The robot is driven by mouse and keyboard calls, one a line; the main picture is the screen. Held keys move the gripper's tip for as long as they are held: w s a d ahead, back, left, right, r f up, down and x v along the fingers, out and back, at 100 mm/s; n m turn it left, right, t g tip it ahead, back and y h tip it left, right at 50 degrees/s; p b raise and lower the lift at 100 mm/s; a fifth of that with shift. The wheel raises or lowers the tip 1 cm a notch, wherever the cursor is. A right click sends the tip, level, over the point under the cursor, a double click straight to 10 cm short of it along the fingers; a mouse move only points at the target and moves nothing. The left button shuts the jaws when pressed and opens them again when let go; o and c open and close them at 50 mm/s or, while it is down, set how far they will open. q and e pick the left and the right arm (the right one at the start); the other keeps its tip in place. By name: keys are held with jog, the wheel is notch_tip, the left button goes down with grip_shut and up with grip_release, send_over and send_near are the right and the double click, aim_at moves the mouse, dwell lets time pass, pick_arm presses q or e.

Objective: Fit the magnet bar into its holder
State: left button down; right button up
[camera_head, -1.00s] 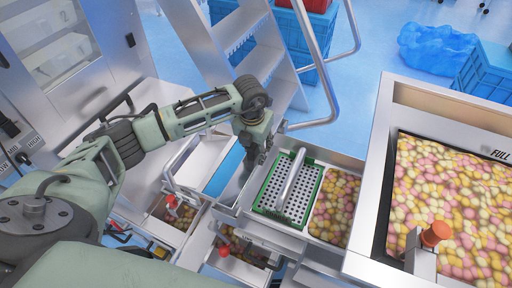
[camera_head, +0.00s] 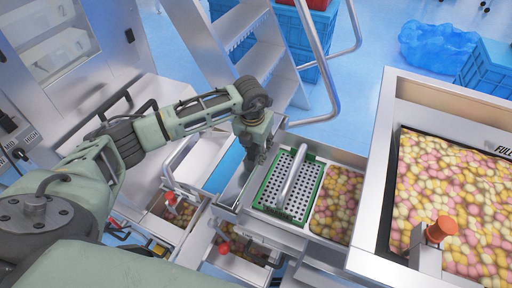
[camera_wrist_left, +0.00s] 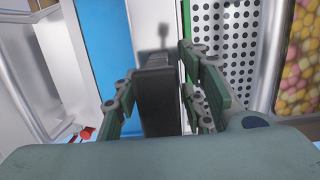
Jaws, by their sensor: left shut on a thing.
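My left gripper (camera_head: 262,156) hangs over the metal housing, just left of the green-framed perforated plate. In the left wrist view its fingers (camera_wrist_left: 160,105) are closed around a dark grey upright bar (camera_wrist_left: 157,95), which looks like the magnet bar. In the head view the bar is too small and covered to make out. I cannot clearly make out its holder. A silver tube (camera_head: 292,178) lies across the perforated plate (camera_head: 303,196); the plate also shows in the left wrist view (camera_wrist_left: 232,40). My right gripper is out of view.
A bin of coloured snacks (camera_head: 338,200) adjoins the plate on the right. A large steel hopper (camera_head: 385,120) with an orange knob (camera_head: 441,229) stands farther right. A ladder with rails (camera_head: 325,70) rises behind. Open drawers with red knobs (camera_head: 224,248) are below.

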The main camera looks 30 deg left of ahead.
aim_at(255, 149)
pick_arm(q)
jog(key=shift+f+b, duration=0.5)
jog(key=shift+f, duration=0.1)
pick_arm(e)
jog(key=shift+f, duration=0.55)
pick_arm(q)
jog(key=c, duration=1)
grip_release()
jog(key=shift+d, duration=0.1)
jog(key=shift+s+f, duration=0.1)
jog(key=shift+f, duration=0.05)
jog(key=r, duration=0.5)
jog(key=s+r, duration=0.1)
jog(key=r, duration=0.2)
jog(key=shift+r, duration=0.1)
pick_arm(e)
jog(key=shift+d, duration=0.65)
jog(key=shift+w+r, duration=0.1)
